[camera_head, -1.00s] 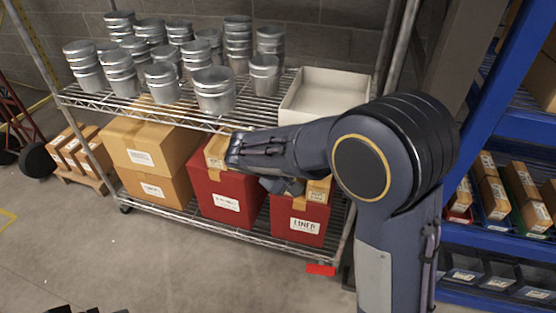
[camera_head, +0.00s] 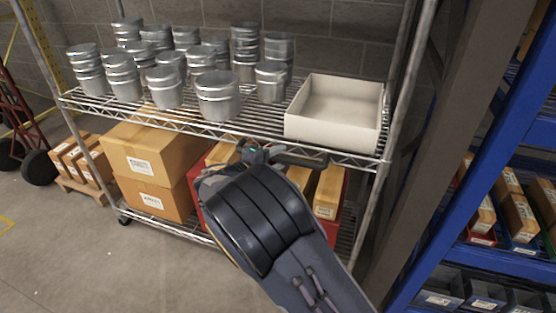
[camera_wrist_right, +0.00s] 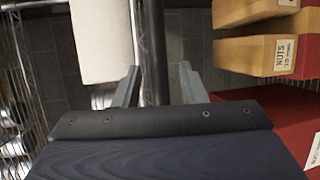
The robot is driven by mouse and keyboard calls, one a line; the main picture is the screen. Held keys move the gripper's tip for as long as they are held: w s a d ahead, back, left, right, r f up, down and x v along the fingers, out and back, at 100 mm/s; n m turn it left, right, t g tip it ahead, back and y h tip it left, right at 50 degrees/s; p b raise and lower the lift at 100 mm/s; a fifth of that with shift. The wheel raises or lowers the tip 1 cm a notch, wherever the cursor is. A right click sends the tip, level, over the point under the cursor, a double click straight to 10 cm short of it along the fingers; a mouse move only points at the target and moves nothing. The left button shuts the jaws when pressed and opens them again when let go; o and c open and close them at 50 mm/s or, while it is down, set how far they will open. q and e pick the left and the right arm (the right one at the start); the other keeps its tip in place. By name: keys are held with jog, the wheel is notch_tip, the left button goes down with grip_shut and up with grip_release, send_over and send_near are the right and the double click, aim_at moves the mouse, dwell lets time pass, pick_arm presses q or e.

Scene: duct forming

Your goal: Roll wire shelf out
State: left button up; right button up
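The wire shelf (camera_head: 268,121) is a chrome rack on casters with an upper and a lower wire deck. My right gripper (camera_head: 268,153) is at the front edge of its upper deck, below the white tray. In the right wrist view the two fingers (camera_wrist_right: 158,84) are apart. A dark bar (camera_wrist_right: 155,40) runs between them, with gaps on both sides. A dark bar also shows beside the gripper in the head view (camera_head: 303,160). My right forearm hides part of the lower deck. My left gripper is in neither view.
Metal cans (camera_head: 217,97) and a white tray (camera_head: 335,110) stand on the upper deck. Cardboard boxes (camera_head: 150,160) and red boxes are below. A hand truck (camera_head: 30,130) stands left. A blue rack (camera_head: 470,150) stands close on the right. The floor at front left is clear.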

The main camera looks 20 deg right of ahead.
jog(key=shift+w+d, duration=0.1)
jog(key=shift+d, duration=0.15)
grip_shut()
